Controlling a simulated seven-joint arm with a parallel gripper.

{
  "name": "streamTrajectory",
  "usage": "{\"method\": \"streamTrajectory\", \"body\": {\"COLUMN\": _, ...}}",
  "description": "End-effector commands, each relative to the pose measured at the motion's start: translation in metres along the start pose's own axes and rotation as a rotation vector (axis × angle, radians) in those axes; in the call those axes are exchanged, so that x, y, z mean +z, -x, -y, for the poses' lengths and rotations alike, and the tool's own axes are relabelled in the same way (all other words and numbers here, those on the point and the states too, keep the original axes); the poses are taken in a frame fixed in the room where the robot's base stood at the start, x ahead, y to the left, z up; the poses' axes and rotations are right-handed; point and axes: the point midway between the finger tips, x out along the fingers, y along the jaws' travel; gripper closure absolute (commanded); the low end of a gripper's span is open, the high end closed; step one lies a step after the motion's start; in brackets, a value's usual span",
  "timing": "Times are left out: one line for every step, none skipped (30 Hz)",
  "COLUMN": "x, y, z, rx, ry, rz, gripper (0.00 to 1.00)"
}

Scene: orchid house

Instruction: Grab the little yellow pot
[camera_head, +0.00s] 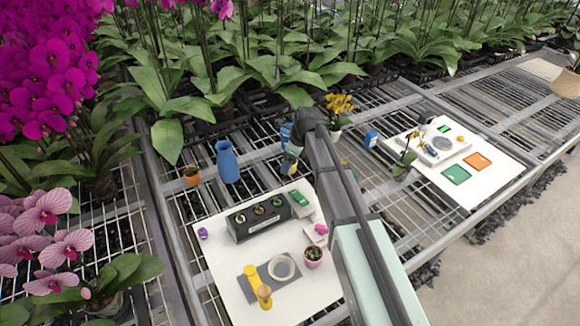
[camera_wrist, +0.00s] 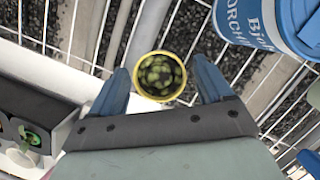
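The little yellow pot (camera_wrist: 158,98) shows in the wrist view from above, its round yellow rim filled with small green plants. It lies between the two blue fingers of my gripper (camera_wrist: 159,72), with a visible gap on each side. The fingers are apart and do not appear to touch it. In the head view my gripper (camera_head: 288,150) is over the wire bench, behind the white board, partly hidden by my arm. A small yellowish patch shows at its tips there, too small to identify surely.
A blue lettered tub (camera_wrist: 265,22) stands close at upper right in the wrist view. A black holder (camera_wrist: 30,115) sits on the white board (camera_head: 215,235) at left. A blue jug (camera_head: 227,162) and a terracotta pot (camera_head: 192,178) stand left of my gripper in the head view.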

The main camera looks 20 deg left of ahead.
Motion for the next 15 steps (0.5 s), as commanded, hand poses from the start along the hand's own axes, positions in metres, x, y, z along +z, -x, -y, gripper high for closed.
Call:
{"method": "streamTrajectory", "body": {"x": -0.0001, "y": 0.0001, "z": 0.0, "rx": 0.0, "ry": 0.0, "rz": 0.0, "gripper": 0.26}}
{"method": "streamTrajectory", "body": {"x": -0.0001, "y": 0.0001, "z": 0.0, "rx": 0.0, "ry": 0.0, "rz": 0.0, "gripper": 0.29}}
{"method": "streamTrajectory", "body": {"x": -0.0001, "y": 0.0002, "z": 0.0, "rx": 0.0, "ry": 0.0, "rz": 0.0, "gripper": 0.33}}
{"method": "streamTrajectory", "body": {"x": -0.0001, "y": 0.0002, "z": 0.0, "rx": 0.0, "ry": 0.0, "rz": 0.0, "gripper": 0.36}}
{"method": "streamTrajectory", "body": {"x": -0.0001, "y": 0.0002, "z": 0.0, "rx": 0.0, "ry": 0.0, "rz": 0.0, "gripper": 0.38}}
{"method": "streamTrajectory", "body": {"x": -0.0001, "y": 0.0002, "z": 0.0, "rx": 0.0, "ry": 0.0, "rz": 0.0, "gripper": 0.42}}
{"method": "streamTrajectory", "body": {"x": -0.0002, "y": 0.0002, "z": 0.0, "rx": 0.0, "ry": 0.0, "rz": 0.0, "gripper": 0.45}}
{"method": "streamTrajectory", "body": {"x": -0.0002, "y": 0.0002, "z": 0.0, "rx": 0.0, "ry": 0.0, "rz": 0.0, "gripper": 0.48}}
{"method": "streamTrajectory", "body": {"x": -0.0002, "y": 0.0002, "z": 0.0, "rx": 0.0, "ry": 0.0, "rz": 0.0, "gripper": 0.52}}
{"method": "streamTrajectory", "body": {"x": -0.0002, "y": 0.0002, "z": 0.0, "rx": 0.0, "ry": 0.0, "rz": 0.0, "gripper": 0.55}}
{"method": "streamTrajectory", "body": {"x": -0.0002, "y": 0.0002, "z": 0.0, "rx": 0.0, "ry": 0.0, "rz": 0.0, "gripper": 0.58}}
{"method": "streamTrajectory", "body": {"x": -0.0002, "y": 0.0002, "z": 0.0, "rx": 0.0, "ry": 0.0, "rz": 0.0, "gripper": 0.61}}
{"method": "streamTrajectory", "body": {"x": -0.0002, "y": 0.0002, "z": 0.0, "rx": 0.0, "ry": 0.0, "rz": 0.0, "gripper": 0.64}}
{"method": "streamTrajectory", "body": {"x": -0.0002, "y": 0.0002, "z": 0.0, "rx": 0.0, "ry": 0.0, "rz": 0.0, "gripper": 0.67}}
{"method": "streamTrajectory", "body": {"x": -0.0002, "y": 0.0002, "z": 0.0, "rx": 0.0, "ry": 0.0, "rz": 0.0, "gripper": 0.71}}
